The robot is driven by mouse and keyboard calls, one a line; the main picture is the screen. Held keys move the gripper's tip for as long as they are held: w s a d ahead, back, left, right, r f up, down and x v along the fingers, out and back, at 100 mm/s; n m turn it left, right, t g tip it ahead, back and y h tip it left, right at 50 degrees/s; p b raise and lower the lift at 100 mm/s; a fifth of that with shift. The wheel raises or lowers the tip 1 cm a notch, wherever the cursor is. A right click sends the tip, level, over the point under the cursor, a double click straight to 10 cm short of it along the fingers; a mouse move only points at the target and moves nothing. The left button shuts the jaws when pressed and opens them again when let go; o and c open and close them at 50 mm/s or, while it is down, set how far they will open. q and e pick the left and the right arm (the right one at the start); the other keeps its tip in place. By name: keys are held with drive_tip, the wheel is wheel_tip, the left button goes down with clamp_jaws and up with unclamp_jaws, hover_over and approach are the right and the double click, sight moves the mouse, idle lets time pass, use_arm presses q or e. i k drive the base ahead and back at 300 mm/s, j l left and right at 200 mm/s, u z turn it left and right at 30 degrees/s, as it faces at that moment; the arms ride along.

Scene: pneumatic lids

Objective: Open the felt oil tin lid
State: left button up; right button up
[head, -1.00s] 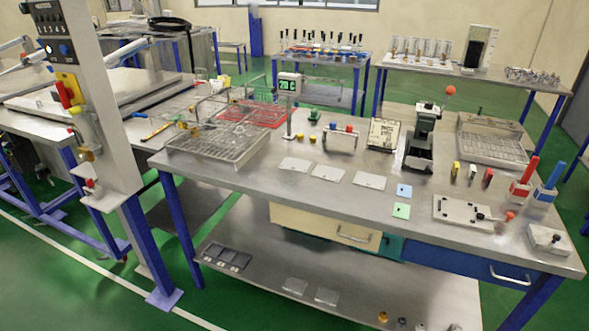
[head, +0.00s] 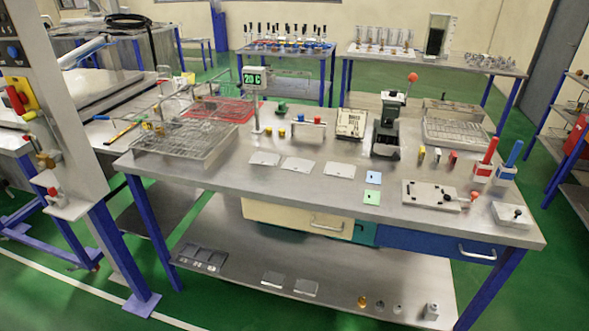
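Neither of my grippers is in the head view. No label for a felt oil tin can be read from here. A low pale metal box (head: 512,215) with a dark knob on top sits at the right front corner of the steel workbench (head: 300,205); I cannot tell whether it is the tin. A small grey metal block or tin (head: 431,312) stands on the bench's lower shelf (head: 330,278), near its right end; its details are too small to make out.
The workbench also holds wire baskets (head: 185,138), a red-and-blue handled pair of stands (head: 484,170), a dark press (head: 386,135) and a plate with fittings (head: 428,195). A grey post (head: 60,130) stands at the left. Green floor lies clear in front.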

sight(514, 214)
drive_tip(key=z, duration=1.35)
drive_tip(key=u, duration=0.3)
